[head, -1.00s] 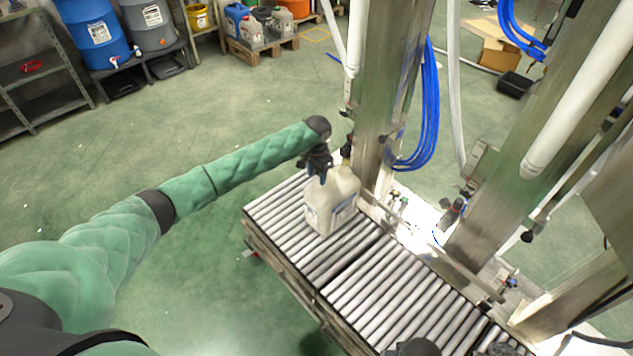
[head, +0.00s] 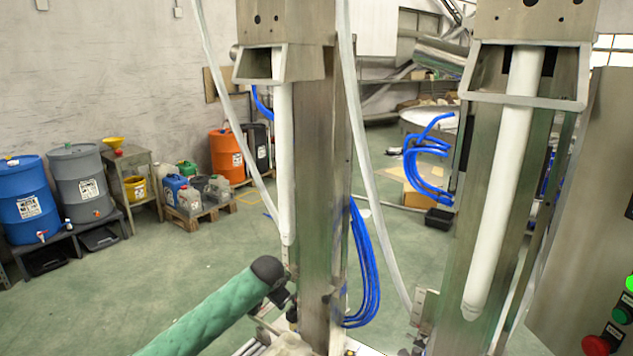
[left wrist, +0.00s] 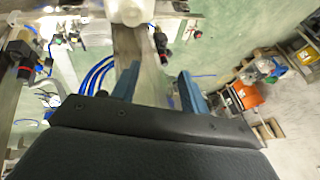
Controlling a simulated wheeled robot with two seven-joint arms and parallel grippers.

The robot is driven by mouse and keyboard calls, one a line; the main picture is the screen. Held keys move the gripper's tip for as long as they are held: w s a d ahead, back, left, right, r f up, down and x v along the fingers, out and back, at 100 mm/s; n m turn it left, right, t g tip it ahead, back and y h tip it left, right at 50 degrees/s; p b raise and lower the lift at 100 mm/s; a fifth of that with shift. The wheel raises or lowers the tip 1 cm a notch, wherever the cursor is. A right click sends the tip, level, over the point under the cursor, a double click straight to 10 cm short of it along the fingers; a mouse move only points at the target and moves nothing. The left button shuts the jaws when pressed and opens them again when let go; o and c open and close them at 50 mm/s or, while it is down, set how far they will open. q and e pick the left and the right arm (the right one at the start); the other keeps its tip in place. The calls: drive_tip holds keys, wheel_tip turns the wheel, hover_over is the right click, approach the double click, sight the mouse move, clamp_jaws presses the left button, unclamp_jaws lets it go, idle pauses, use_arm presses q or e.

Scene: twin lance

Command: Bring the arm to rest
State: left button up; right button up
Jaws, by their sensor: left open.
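My left arm reaches in from the bottom left of the head view, and its gripper (head: 287,303) is beside the nearer steel column. In the left wrist view the two blue fingers of this gripper (left wrist: 158,88) stand apart with nothing between them. The top of a pale jug (head: 290,346) shows at the bottom edge of the head view, just below the gripper. The rest of the jug is out of frame. My right gripper does not show in either view.
Two steel columns (head: 320,180) with white lance tubes (head: 505,190) stand ahead. Blue hoses (head: 365,270) hang beside the nearer column. A panel with a red button (head: 596,345) is at the right edge. Drums (head: 75,180) and jugs stand far left, with open floor before them.

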use_arm(q)
drive_tip(key=s+d+r+n+t+h, duration=0.1)
drive_tip(key=s+d+t, duration=0.15)
drive_tip(key=s, duration=0.65)
drive_tip(key=s+a+f+n+g, duration=0.1)
drive_tip(key=s+a+f+g, duration=0.1)
drive_tip(key=s+f, duration=0.8)
drive_tip(key=s+a+f+n+g, duration=0.1)
drive_tip(key=s+f, duration=0.9)
drive_tip(key=s, duration=1)
drive_tip(key=s+a+f+n+g, duration=0.2)
drive_tip(key=s+f, duration=0.8)
drive_tip(key=s, duration=0.6)
drive_tip(key=shift+a+n+g, duration=0.35)
drive_tip(key=shift+n+g, duration=0.35)
drive_tip(key=shift+g, duration=0.25)
